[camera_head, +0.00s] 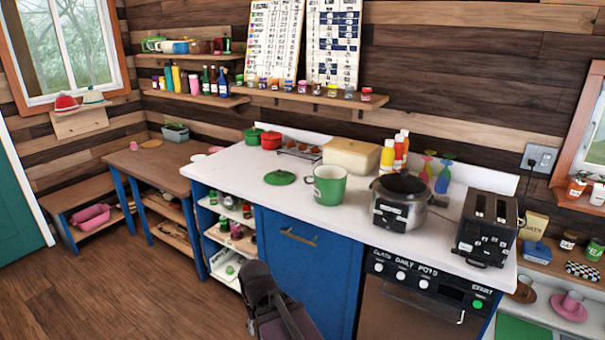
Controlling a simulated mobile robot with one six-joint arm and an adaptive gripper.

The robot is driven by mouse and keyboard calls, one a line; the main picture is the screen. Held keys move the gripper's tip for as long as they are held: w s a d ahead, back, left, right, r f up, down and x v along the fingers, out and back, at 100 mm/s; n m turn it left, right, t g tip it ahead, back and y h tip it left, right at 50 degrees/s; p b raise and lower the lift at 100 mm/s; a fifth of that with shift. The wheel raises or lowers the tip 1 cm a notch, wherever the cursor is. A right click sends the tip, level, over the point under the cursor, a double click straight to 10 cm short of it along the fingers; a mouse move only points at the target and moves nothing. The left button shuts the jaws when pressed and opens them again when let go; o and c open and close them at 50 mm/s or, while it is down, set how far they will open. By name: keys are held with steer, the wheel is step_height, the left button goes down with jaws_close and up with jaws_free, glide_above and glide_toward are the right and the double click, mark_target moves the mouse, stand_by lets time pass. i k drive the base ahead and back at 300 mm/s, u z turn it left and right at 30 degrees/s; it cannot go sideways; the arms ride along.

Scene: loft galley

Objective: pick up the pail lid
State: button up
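The green pail lid (280,177) lies flat on the white counter, its small knob facing up. It is just left of the open green pail (329,186), a little apart from it. The pail stands upright with no lid on it. My gripper (258,270) seems to be the dark shape low in the picture, in front of the blue cabinet and below the counter edge. It is well apart from the lid. Its fingers cannot be made out, so I cannot tell whether it is open or shut.
Behind the lid stand a green pot (252,136), a red pot (271,140) and an egg tray (299,150). A cooker (402,201) and a black toaster (487,228) stand to the right. The white counter (240,172) is clear left and in front of the lid.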

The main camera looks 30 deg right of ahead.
mark_target(280, 176)
steer(key=z, duration=0.55)
steer(key=i, duration=1.3)
steer(key=z, duration=0.3)
